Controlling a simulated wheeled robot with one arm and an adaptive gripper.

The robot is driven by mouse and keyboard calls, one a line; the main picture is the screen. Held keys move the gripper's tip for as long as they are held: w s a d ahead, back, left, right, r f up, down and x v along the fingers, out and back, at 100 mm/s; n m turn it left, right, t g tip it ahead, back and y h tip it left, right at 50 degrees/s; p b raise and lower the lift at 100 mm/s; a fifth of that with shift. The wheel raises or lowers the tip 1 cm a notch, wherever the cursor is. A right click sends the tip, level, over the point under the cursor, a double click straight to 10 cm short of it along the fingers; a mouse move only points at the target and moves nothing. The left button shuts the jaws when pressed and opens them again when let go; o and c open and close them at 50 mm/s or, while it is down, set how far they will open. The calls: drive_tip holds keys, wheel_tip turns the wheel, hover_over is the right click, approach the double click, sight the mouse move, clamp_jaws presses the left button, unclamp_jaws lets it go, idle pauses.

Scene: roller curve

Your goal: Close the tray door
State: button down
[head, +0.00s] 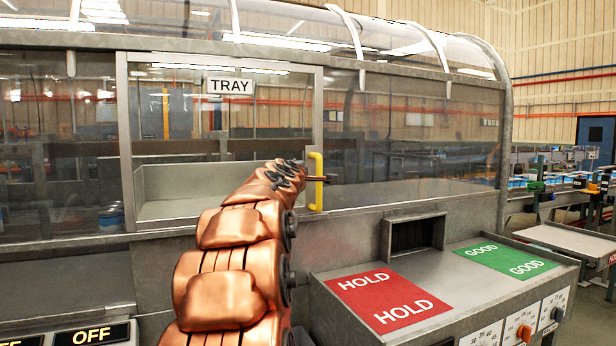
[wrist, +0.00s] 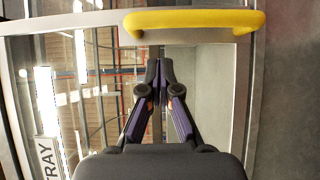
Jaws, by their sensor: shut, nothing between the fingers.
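The tray door (head: 123,150) is a clear panel in a metal frame on the machine's front, with a "TRAY" sign (head: 230,86) near its top. Its yellow handle (head: 316,182) stands upright at the right edge of the frame. I cannot tell how far open the door is. In the wrist view, the shut fingertips (wrist: 157,64) point toward the handle (wrist: 195,20), which lies across the top of the picture. I cannot tell whether they touch it. My copper arm hides the lower middle of the door.
A counter with a red HOLD area (head: 384,290) and a green GOOD area (head: 503,257) juts out at lower right, with knobs on its front. A small dark slot (head: 414,234) is behind it. An OFF panel (head: 92,335) is at lower left.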

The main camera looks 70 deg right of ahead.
drive_tip(key=a+b, duration=0.1)
drive_tip(key=a, duration=0.8)
drive_tip(key=shift+s+b, duration=0.35)
drive_tip(key=shift+b, duration=0.05)
drive_tip(key=w+a+f+m+y+p, duration=0.15)
drive_tip(key=w+a+f+y, duration=0.25)
drive_tip(key=a+f, duration=0.5)
drive_tip(key=w+a+f+m+t+y+p, duration=0.1)
drive_tip(key=w+a+f+y+p, duration=0.15)
drive_tip(key=w+a+f, duration=0.6)
drive_tip(key=w+a+f+m+y+p, duration=0.15)
drive_tip(key=a+f+y, duration=0.45)
drive_tip(key=a, duration=0.7)
drive_tip(key=s+a+f+n+g+y+p, duration=0.15)
drive_tip(key=a+f, duration=0.25)
drive_tip(key=a, duration=0.4)
drive_tip(key=s+a+f+t+y, duration=0.1)
drive_tip(key=s+a+f, duration=0.25)
drive_tip(key=a, duration=0.35)
drive_tip(key=s+a+f+n+g+y+p, duration=0.1)
drive_tip(key=s+a+f+g+y+p, duration=0.1)
drive_tip(key=s+a, duration=0.9)
wheel_tip(320, 180, down, 2)
drive_tip(key=a+g+y, duration=0.1)
drive_tip(key=a+g, duration=0.1)
drive_tip(key=shift+a, duration=0.4)
